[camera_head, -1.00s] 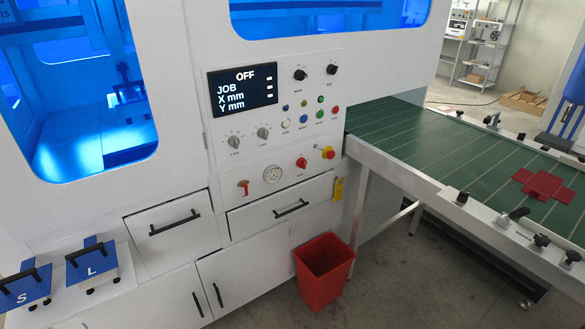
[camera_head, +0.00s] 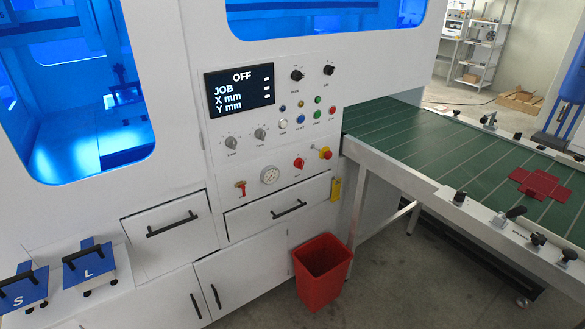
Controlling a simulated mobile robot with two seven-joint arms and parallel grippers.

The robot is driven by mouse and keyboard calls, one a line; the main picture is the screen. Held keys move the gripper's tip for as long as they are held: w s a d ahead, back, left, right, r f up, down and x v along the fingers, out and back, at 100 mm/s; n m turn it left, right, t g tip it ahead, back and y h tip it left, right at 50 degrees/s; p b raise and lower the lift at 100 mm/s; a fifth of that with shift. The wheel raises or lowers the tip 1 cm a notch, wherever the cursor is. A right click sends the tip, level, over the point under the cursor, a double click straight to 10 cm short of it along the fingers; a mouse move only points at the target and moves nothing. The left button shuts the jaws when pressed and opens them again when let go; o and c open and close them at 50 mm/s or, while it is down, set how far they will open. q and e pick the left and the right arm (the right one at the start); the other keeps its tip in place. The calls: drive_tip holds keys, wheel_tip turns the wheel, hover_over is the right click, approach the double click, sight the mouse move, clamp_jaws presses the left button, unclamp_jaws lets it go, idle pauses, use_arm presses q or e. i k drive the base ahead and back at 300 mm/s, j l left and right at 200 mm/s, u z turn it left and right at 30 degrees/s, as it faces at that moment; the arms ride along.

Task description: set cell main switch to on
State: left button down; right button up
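The machine's control panel (camera_head: 215,145) faces me, and its black display (camera_head: 240,91) reads OFF, with JOB, X mm and Y mm below. Two black rotary knobs sit at the panel's top right, a left one (camera_head: 297,75) and a right one (camera_head: 328,70). A red rotary switch (camera_head: 299,163) sits lower down, left of a red emergency button (camera_head: 325,153) on yellow. The labels are too small to read, so I cannot tell which one is the main switch. Neither of my grippers is in view.
A pressure gauge (camera_head: 270,175) and a red-handled valve (camera_head: 240,187) sit low on the panel. A red bin (camera_head: 321,272) stands on the floor below. A green conveyor (camera_head: 425,150) with a red cardboard blank (camera_head: 540,185) extends right. Two blue-topped formers stand lower left.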

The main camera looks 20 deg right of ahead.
sight(299, 163)
drive_tip(key=i+l+u, duration=0.15)
drive_tip(key=i+l, duration=0.25)
drive_tip(key=i, duration=0.15)
drive_tip(key=i+l+u, duration=0.15)
drive_tip(key=i+l, duration=0.25)
drive_tip(key=i, duration=0.1)
